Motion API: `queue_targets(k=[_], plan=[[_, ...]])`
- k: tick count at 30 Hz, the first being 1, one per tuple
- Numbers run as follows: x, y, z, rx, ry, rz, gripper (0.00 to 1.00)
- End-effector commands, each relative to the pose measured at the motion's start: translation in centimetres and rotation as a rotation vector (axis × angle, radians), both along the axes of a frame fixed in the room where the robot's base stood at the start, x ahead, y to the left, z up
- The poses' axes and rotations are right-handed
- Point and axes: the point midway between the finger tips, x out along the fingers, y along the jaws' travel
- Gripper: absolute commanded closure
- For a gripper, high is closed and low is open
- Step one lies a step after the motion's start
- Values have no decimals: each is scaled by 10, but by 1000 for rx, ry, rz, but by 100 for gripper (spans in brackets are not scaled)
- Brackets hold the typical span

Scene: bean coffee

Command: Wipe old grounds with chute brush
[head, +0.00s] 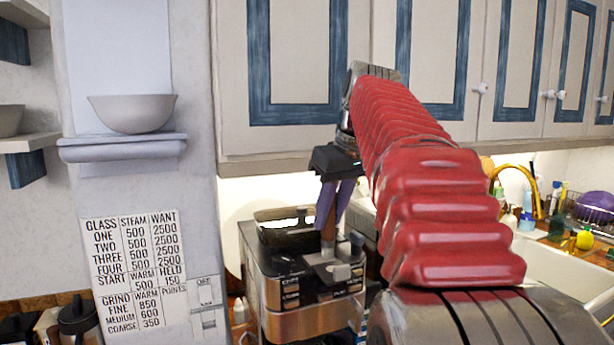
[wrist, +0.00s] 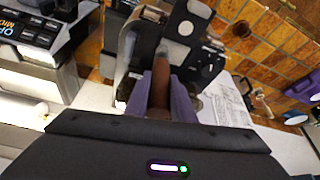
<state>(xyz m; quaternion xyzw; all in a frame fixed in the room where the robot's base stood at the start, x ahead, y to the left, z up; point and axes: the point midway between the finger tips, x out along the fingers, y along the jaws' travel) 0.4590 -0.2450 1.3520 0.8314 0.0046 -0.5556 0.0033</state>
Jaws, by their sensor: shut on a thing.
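My gripper (head: 332,222) has purple fingers that point down over the coffee machine (head: 305,322). They are shut on a brown handle, which I take for the chute brush (head: 328,232). In the wrist view the brush handle (wrist: 158,92) lies between the two purple fingers (wrist: 161,108). The handle's far end is near a grey part (head: 334,268) on top of the machine; I cannot tell whether they touch. The bristles and any old grounds cannot be made out.
White wall cabinets (head: 420,60) hang close above and behind my arm. A chart of numbers (head: 137,262) is on the grey column at left, below a bowl (head: 132,112) on a shelf. A sink (head: 550,272) with a gold tap (head: 533,188) is at right.

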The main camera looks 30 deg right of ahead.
Motion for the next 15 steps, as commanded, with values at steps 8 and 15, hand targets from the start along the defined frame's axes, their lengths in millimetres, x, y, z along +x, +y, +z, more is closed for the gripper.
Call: queue_targets(k=[8, 15], plan=[[1, 21, 0, 0, 0, 2, 100], [2, 40, 0, 1, 0, 2, 100]])
